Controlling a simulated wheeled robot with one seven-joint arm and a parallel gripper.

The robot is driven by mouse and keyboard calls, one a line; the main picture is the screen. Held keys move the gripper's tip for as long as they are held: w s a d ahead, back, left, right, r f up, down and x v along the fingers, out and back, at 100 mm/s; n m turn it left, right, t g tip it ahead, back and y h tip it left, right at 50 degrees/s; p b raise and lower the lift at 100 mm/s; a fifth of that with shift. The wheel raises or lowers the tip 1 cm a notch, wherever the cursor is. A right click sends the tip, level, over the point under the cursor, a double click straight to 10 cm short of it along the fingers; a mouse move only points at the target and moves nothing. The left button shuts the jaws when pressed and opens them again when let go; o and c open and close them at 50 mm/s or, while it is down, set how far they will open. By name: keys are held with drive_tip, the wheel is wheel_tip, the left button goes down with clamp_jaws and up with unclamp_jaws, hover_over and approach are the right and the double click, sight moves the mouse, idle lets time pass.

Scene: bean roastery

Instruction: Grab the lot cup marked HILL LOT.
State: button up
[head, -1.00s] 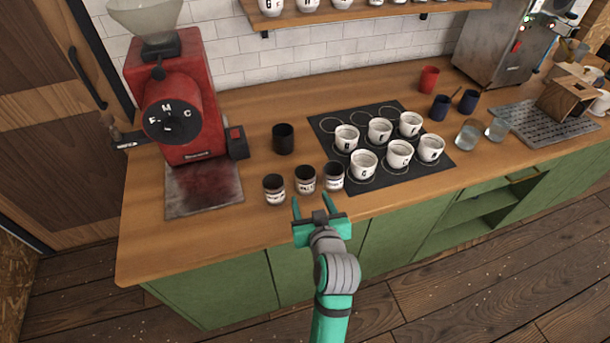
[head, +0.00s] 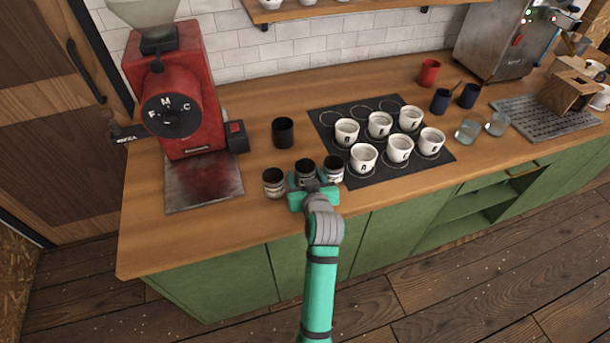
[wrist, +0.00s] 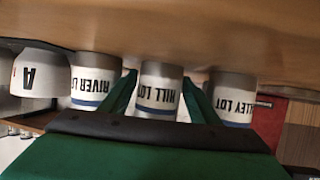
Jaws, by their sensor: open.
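The cup marked HILL LOT (wrist: 158,92) stands between the two open fingers of my gripper (wrist: 160,84) in the wrist view, where things appear upside down. A finger is on each side of it; I cannot tell if either touches. In the head view it is the middle dark-topped cup (head: 304,167), partly hidden by my gripper (head: 309,187). The cup marked RIVER LOT (wrist: 96,82) is beside one finger, and a cup reading "LLEY LOT" (wrist: 234,98) is beside the other. In the head view these flank it at right (head: 334,165) and left (head: 273,185).
A black mug (head: 283,132) stands behind the cups. White lettered cups (head: 363,157) stand on a dark mat (head: 385,177) to the right. A red grinder (head: 190,85) is at the left. The counter (head: 220,225) in front of the cups is clear.

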drive_tip(key=c, duration=0.9)
drive_tip(key=shift+w+r, duration=0.1)
drive_tip(key=shift+r, duration=0.1)
